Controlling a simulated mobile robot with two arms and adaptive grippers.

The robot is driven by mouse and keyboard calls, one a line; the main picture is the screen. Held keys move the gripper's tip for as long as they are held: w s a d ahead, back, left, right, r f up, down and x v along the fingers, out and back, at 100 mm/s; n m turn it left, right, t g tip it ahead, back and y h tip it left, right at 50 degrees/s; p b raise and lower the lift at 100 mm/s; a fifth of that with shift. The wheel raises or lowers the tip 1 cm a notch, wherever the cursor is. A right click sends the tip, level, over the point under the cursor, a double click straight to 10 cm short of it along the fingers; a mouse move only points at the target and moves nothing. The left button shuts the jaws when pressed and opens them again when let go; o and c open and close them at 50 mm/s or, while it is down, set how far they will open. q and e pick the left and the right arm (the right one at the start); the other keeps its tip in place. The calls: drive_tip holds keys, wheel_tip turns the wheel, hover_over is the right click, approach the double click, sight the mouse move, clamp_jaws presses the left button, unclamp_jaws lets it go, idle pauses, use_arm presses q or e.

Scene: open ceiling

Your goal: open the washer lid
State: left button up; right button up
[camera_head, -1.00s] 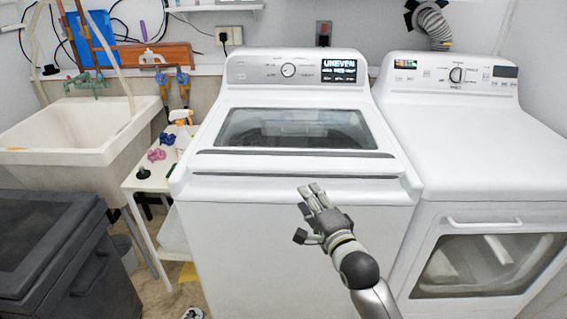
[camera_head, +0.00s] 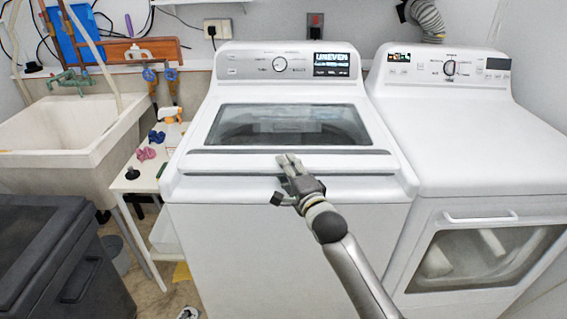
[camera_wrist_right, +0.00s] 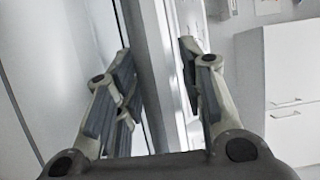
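The white top-load washer (camera_head: 290,240) stands in the middle of the head view. Its lid (camera_head: 290,126), with a dark glass window, is down. A grey strip (camera_head: 230,152) runs along the lid's front edge. My right gripper (camera_head: 288,160) is at this front edge, near its middle. In the right wrist view the gripper (camera_wrist_right: 160,85) has its fingers apart. The washer's edge (camera_wrist_right: 150,70) passes between them, and I cannot tell whether they touch it. My left gripper is not in view.
A white dryer (camera_head: 470,150) stands close at the right of the washer. A utility sink (camera_head: 60,150) and a small white table (camera_head: 140,182) with small items are at the left. A dark bin (camera_head: 60,260) stands at the front left.

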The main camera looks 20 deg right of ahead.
drive_tip(key=shift+w+a, duration=0.15)
drive_tip(key=shift+w, duration=1.2)
drive_tip(key=shift+c, duration=0.4)
clamp_jaws()
